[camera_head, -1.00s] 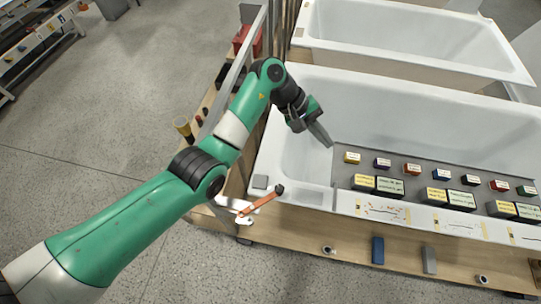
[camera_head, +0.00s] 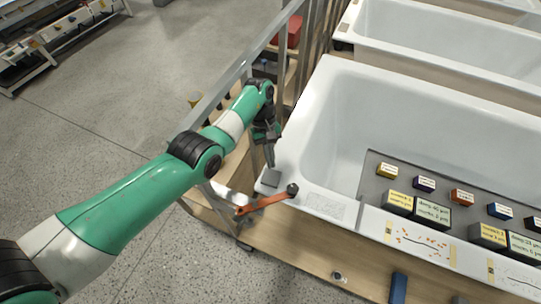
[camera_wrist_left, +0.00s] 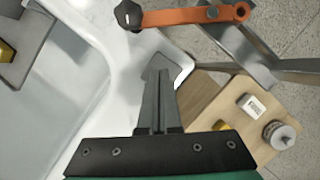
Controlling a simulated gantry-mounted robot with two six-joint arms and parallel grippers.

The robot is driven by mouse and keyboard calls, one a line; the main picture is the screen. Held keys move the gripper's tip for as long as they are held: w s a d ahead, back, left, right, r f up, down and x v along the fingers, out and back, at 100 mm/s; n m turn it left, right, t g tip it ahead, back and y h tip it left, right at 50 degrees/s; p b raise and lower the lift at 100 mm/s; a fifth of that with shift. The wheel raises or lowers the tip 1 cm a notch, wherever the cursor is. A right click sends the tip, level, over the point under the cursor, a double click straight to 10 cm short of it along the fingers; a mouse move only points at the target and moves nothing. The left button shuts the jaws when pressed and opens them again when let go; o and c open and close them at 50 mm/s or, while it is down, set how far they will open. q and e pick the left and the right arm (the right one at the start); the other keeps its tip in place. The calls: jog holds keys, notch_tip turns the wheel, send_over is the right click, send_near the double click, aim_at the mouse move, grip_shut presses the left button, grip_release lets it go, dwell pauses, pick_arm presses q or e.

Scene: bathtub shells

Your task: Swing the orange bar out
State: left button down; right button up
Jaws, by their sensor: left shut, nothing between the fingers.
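The orange bar (camera_head: 264,203) lies at the near left corner of the front bathtub, with a dark knob (camera_head: 292,189) at its right end. Its left end reaches out past the tub's rim to a metal bracket. In the left wrist view the orange bar (camera_wrist_left: 190,16) shows at the top, with the dark knob (camera_wrist_left: 128,15) at its left end. My left gripper (camera_head: 270,163) is shut and empty, pointing down over the tub's corner, a little behind the bar and apart from it. In the left wrist view its closed fingers (camera_wrist_left: 159,72) point toward the bar. My right gripper is out of view.
The white bathtub (camera_head: 325,80) holds a grey tray (camera_head: 372,165) with several coloured blocks. A wooden shelf (camera_wrist_left: 262,110) with small items lies beside the tub. A second tub stands behind.

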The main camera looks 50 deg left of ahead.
aim_at(267, 202)
pick_arm(q)
jog(key=x, duration=0.5)
jog(key=shift+s+d+f+b, duration=0.1)
jog(key=shift+d+f+b, duration=0.15)
jog(key=shift+f+b, duration=0.15)
jog(key=d, duration=0.1)
jog(key=d+p, duration=0.1)
jog(key=s+d+p, duration=0.1)
jog(key=shift+r, duration=0.25)
jog(key=shift+d, duration=0.25)
jog(key=shift+d, duration=0.1)
